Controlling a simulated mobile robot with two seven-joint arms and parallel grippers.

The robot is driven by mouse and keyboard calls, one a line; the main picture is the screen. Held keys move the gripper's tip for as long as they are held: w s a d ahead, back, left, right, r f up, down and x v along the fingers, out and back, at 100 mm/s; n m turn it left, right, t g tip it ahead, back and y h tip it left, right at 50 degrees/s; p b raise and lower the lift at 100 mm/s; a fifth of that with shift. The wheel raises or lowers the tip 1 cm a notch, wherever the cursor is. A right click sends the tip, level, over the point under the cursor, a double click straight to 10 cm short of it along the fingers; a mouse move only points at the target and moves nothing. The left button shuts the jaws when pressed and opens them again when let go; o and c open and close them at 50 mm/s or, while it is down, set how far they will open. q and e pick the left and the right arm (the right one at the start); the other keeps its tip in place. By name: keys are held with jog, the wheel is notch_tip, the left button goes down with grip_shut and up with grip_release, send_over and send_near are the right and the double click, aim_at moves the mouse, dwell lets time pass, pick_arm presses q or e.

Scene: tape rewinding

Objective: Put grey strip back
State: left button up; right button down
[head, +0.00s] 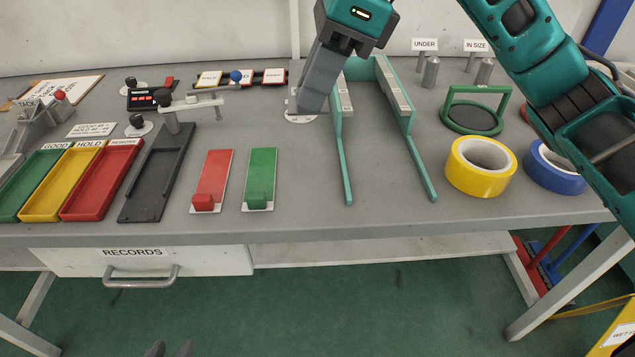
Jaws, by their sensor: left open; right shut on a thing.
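My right gripper (304,108) points down at the back middle of the table. Its grey fingers are shut at a white disc on the tabletop. A small pale grey piece (292,97) shows beside the fingers; most of what they hold is hidden, so I cannot tell if it is the grey strip.
Green, yellow and red trays (68,214) and a dark grey tray (150,185) stand left. Two teal rails (424,176) lie right of my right gripper. Yellow (480,182) and blue tape rolls (551,180) stand further right.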

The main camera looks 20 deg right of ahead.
notch_tip(320, 180, down, 12)
jog(key=shift+r+b, duration=0.15)
jog(key=shift+b, duration=0.7)
jog(key=shift+f+b, duration=0.4)
jog(key=shift+f, duration=1.9)
jog(key=shift+f, duration=0.1)
jog(key=c, duration=1.6)
grip_release()
jog(key=shift+f, duration=0.1)
jog(key=o, duration=0.5)
